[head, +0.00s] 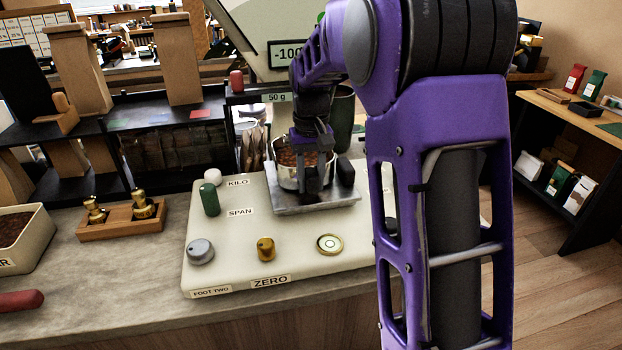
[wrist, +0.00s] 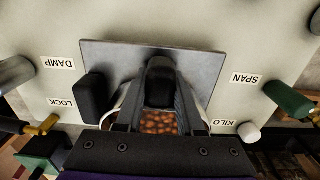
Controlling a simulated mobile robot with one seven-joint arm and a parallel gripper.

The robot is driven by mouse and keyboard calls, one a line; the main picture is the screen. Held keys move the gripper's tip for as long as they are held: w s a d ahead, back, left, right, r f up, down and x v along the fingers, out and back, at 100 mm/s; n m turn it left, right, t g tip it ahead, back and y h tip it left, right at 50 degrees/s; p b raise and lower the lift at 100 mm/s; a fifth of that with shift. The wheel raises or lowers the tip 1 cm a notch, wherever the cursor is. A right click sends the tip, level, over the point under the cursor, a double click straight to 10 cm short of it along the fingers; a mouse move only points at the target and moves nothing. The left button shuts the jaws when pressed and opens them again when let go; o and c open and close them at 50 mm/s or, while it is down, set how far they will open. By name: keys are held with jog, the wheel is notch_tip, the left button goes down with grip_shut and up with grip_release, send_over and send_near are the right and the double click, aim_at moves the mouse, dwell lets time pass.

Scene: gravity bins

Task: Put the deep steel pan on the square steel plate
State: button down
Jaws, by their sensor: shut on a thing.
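The deep steel pan (head: 289,177) is round and holds brown beans. It is at the square steel plate (head: 325,202) on the scale, over the plate's back part. In the wrist view the pan's rim (wrist: 112,116) shows beside my fingers, and the plate (wrist: 205,65) spreads beyond them. My gripper (head: 312,180) points down and is shut on the pan's near wall. Whether the pan's bottom touches the plate is hidden. A dark block (head: 344,168) stands at the plate's right edge, close to the pan; it also shows in the wrist view (wrist: 91,97).
The cream scale body (head: 225,255) carries a green SPAN knob (head: 209,199), a white KILO knob (head: 212,177), a grey knob (head: 200,251), a brass ZERO knob (head: 266,248) and a bubble level (head: 330,244). Brass weights in a wooden block (head: 122,228) stand left. The display reads -100.

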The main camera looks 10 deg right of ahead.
jog(key=shift+f, duration=0.35)
jog(key=shift+c, duration=2.2)
grip_release()
notch_tip(320, 180, up, 18)
jog(key=p, duration=0.2)
jog(key=shift+f, duration=0.25)
